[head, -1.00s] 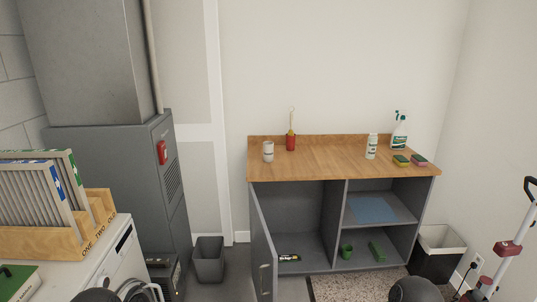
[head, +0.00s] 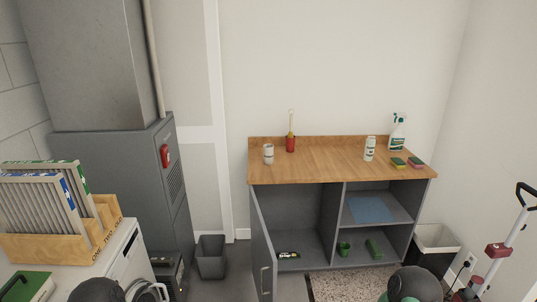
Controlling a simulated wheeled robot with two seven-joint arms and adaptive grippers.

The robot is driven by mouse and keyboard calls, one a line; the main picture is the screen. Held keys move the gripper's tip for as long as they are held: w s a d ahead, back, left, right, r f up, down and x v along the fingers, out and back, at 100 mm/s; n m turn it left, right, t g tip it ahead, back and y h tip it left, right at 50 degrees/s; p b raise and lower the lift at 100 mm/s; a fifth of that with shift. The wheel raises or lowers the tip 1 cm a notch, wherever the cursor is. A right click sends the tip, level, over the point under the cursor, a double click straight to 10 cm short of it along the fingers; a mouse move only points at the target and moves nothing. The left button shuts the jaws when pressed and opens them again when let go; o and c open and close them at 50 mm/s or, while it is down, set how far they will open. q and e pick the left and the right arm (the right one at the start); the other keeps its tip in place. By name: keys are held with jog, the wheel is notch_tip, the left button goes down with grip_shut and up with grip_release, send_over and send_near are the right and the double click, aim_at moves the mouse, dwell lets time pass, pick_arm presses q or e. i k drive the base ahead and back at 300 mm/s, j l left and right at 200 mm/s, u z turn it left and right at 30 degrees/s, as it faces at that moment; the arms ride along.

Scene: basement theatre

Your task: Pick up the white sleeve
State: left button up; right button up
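A small white, sleeve-like cylinder (head: 268,154) stands upright on the left part of the wooden worktop (head: 325,168), with a greyish band around it. It is too small to tell for certain that it is the white sleeve. A white bottle with a label (head: 369,149) stands farther right on the same top. Neither gripper shows in the head view. Only dark rounded parts of my arms show at the bottom edge, far from the worktop.
A red holder with a brush (head: 291,143), a spray bottle (head: 398,133) and two sponges (head: 407,163) stand on the worktop. The cabinet door (head: 263,250) hangs open at left. Bins (head: 211,258) (head: 435,252) flank the cabinet. File racks (head: 60,235) stand at left.

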aim_at(267, 149)
jog(key=k+u, duration=0.1)
jog(key=k, duration=0.5)
jog(key=k+j+u, duration=0.1)
jog(key=k, duration=0.5)
jog(key=u, duration=1.95)
jog(key=l+u, duration=0.1)
jog(key=l, duration=0.9)
jog(key=l+u, duration=0.1)
jog(key=l, duration=0.85)
jog(key=k+l+u, duration=0.1)
jog(key=l, duration=0.9)
